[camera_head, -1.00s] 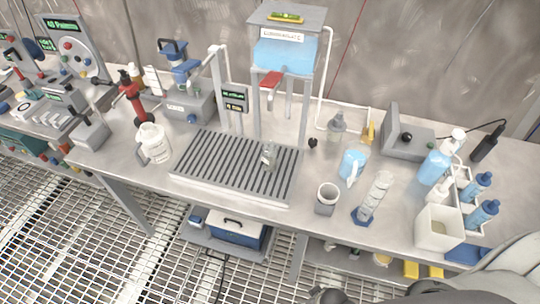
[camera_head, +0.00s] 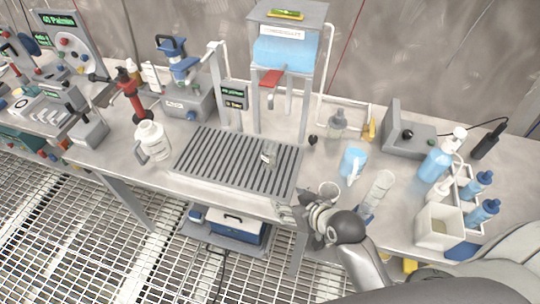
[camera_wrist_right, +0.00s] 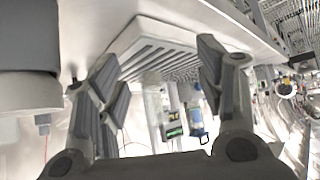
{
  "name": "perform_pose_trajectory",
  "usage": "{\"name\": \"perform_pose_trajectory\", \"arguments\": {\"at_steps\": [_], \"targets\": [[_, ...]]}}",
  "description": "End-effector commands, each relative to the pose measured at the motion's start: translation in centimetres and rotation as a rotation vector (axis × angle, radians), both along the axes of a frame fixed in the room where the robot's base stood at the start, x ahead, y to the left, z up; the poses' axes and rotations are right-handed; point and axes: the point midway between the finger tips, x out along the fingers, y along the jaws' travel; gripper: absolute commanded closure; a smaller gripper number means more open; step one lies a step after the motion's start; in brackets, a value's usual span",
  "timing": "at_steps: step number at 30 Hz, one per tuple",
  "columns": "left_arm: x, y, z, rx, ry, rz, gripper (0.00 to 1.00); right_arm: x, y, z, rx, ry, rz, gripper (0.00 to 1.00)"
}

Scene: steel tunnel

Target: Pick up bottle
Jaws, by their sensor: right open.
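A small clear bottle (camera_head: 269,153) stands upright on the dark slotted tray (camera_head: 205,177) on the bench in the head view. My right gripper (camera_head: 284,207) is at the tray's front right corner, nearer to me than the bottle and apart from it. In the right wrist view the gripper (camera_wrist_right: 158,62) has its fingers spread wide, with nothing held between them. The slotted tray (camera_wrist_right: 160,38) shows beyond the fingers; I cannot make out the bottle there with certainty. My left gripper is not in view.
A white jug (camera_head: 153,141) stands left of the tray. A dispenser frame with a blue tank (camera_head: 285,55) rises behind the tray.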

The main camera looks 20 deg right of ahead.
Motion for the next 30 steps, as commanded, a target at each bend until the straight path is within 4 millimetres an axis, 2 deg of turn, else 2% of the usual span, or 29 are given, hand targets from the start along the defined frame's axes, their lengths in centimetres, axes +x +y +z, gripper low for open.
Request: {"name": "perform_pose_trajectory", "arguments": {"at_steps": [1,3,6,9,12,19,30], "targets": [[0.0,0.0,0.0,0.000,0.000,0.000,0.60,1.7,-0.1,1.2,0.016,-0.073,-0.007,0.37],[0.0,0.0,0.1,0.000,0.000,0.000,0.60,3.8,-0.3,3.0,0.034,-0.175,-0.020,0.37],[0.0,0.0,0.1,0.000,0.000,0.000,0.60,5.9,-0.8,5.1,0.048,-0.283,-0.039,0.37],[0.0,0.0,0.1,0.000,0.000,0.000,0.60,7.0,-1.2,6.2,0.053,-0.340,-0.053,0.37],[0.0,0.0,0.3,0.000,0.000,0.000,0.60,8.0,-1.2,6.3,0.056,-0.358,-0.058,0.37],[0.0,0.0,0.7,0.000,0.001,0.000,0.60,11.0,-0.5,5.0,0.055,-0.356,-0.057,0.37],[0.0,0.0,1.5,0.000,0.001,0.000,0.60,13.5,0.0,4.0,0.055,-0.354,-0.057,0.37]]}}
